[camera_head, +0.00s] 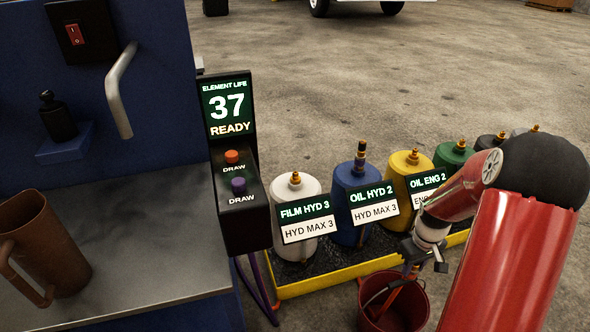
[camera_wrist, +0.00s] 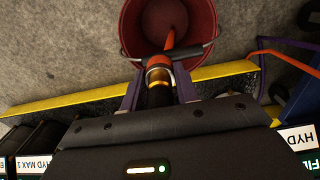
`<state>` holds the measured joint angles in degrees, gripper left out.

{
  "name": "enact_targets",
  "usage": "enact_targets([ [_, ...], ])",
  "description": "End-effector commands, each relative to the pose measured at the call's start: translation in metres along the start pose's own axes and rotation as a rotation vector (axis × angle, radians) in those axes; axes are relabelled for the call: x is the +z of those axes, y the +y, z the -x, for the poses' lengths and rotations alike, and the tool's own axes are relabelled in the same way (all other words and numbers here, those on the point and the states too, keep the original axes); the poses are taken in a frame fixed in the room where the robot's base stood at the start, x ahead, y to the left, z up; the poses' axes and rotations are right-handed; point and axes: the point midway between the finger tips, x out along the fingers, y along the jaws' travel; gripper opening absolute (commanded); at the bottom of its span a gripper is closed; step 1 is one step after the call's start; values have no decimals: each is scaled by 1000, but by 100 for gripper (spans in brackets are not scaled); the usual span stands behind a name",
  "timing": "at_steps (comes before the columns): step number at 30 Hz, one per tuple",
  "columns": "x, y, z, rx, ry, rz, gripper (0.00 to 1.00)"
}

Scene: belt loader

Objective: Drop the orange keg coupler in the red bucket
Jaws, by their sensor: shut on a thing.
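My gripper (camera_wrist: 158,88) is shut on the orange keg coupler (camera_wrist: 160,72), which shows a dark body, a gold ring and an orange end. In the head view my gripper (camera_head: 426,256) hangs just above the red bucket (camera_head: 393,318). The red bucket also shows in the wrist view (camera_wrist: 132,42), beyond the fingertips, with its handle across the near rim. A thin orange piece (camera_wrist: 173,28) shows over the bucket's opening, seemingly running on from the coupler. I cannot tell whether it touches the bucket.
Labelled containers, among them a white one (camera_head: 297,193) and a blue one (camera_head: 350,225), stand in a yellow-edged tray (camera_head: 318,283) behind the bucket. A console (camera_head: 233,150) reads 37 READY. A brown jug (camera_head: 40,245) stands on the bench. Orange and purple hoses (camera_wrist: 284,58) run beside my gripper.

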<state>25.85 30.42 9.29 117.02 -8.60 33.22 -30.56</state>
Motion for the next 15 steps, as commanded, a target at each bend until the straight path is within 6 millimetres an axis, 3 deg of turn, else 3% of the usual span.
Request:
enact_targets([
  [1,0,0,0,0,1,0,34],
  [6,0,0,0,0,1,0,56],
  [15,0,0,3,1,1,0,56],
])
